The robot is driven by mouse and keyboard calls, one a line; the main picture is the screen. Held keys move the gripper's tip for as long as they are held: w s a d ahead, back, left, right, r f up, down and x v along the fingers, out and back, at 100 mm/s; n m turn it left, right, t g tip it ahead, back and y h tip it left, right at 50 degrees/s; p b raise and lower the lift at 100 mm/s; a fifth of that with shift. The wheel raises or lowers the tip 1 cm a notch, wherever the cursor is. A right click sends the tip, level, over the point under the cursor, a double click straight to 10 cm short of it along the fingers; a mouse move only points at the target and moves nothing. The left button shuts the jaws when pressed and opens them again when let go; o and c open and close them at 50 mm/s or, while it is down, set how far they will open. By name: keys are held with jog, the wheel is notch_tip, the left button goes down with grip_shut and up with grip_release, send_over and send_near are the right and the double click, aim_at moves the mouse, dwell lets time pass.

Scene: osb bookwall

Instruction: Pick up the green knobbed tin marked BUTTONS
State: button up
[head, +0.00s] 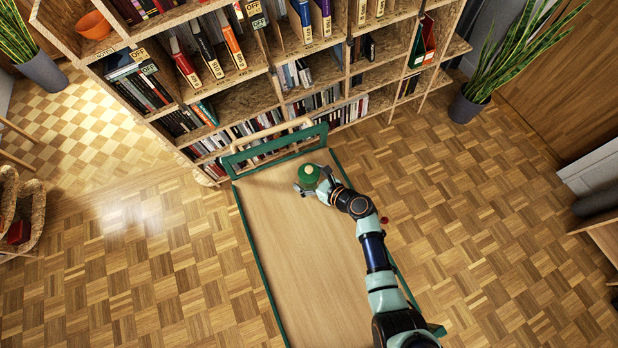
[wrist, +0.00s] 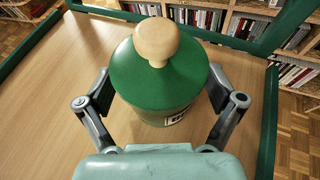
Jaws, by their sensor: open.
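The green tin (head: 309,174) stands upright on the wooden top of a green-edged cart (head: 290,240), near its far end. In the wrist view the tin (wrist: 158,80) has a green conical lid with a pale wooden knob. Part of a label shows low on its right side, too cut off to read. My gripper (head: 318,186) is open around the tin. In the wrist view its two fingers (wrist: 158,110) stand on the left and right of the tin, the right one close to its side. The tin's lower front is partly hidden by my gripper.
A bookshelf (head: 240,103) full of books and binders stands just beyond the cart. The cart has a raised green frame with a pale handle (head: 272,135) at that end. Potted plants (head: 468,105) stand on either side. The rest of the cart top is clear.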

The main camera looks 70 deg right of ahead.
jog(key=c, duration=1.5)
jog(key=shift+r, duration=0.15)
notch_tip(320, 180, up, 20)
jog(key=p, duration=0.8)
jog(key=shift+p, duration=0.4)
